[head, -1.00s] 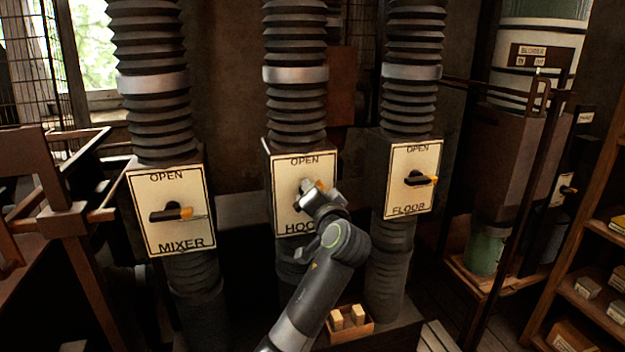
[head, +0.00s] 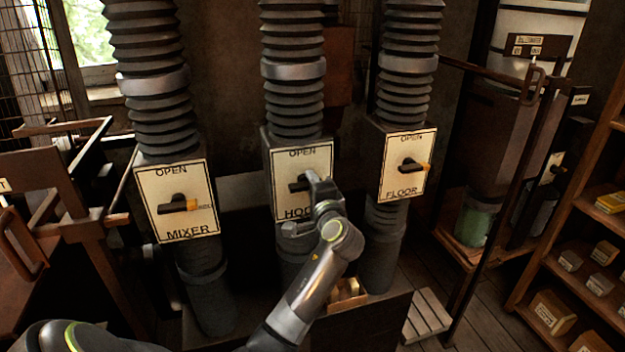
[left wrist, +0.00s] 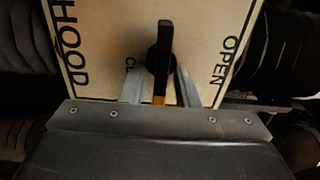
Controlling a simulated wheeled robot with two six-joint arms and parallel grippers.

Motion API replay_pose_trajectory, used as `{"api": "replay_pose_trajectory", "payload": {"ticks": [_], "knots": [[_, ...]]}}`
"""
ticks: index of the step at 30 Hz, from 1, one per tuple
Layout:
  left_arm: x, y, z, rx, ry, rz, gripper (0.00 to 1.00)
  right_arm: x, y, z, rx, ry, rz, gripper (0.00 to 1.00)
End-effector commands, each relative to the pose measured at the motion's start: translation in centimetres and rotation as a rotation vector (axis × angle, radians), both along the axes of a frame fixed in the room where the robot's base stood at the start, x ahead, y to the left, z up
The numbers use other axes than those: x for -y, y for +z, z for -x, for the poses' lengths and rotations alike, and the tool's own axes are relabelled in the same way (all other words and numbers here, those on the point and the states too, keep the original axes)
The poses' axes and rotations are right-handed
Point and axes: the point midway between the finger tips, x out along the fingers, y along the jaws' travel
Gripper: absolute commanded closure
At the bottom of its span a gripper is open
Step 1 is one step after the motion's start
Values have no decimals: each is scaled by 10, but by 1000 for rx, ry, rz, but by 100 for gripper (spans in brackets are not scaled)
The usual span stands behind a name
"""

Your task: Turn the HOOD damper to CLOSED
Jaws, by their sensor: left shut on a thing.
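The HOOD damper plate (head: 287,200) is a cream panel on the middle duct, with OPEN at its top and HOOD at its bottom. Its black handle (head: 298,186) lies about level, with the bare end to the left. My left gripper (head: 316,182) is at the handle's right part and hides it in the head view. In the left wrist view, where OPEN is at the right, the fingers (left wrist: 160,90) are either side of the handle's orange end (left wrist: 159,100), shut on the handle (left wrist: 164,45). The letters CL show beside it; the rest is hidden. My right gripper is out of view.
The MIXER plate (head: 178,224) on the left and the FLOOR plate (head: 401,190) on the right have level handles with orange ends to the right. A small box of blocks (head: 347,296) sits below. Wooden shelves (head: 575,250) stand at the right.

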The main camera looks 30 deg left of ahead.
Motion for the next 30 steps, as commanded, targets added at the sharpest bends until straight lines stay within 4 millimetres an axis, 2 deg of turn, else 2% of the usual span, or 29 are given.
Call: {"api": "replay_pose_trajectory", "payload": {"ticks": [17,18,30], "knots": [[0,0,0,-20,1,-21,95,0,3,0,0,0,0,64],[0,0,0,-20,1,-21,67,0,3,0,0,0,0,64],[-1,0,0,-20,0,-18,67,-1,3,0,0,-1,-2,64]]}}
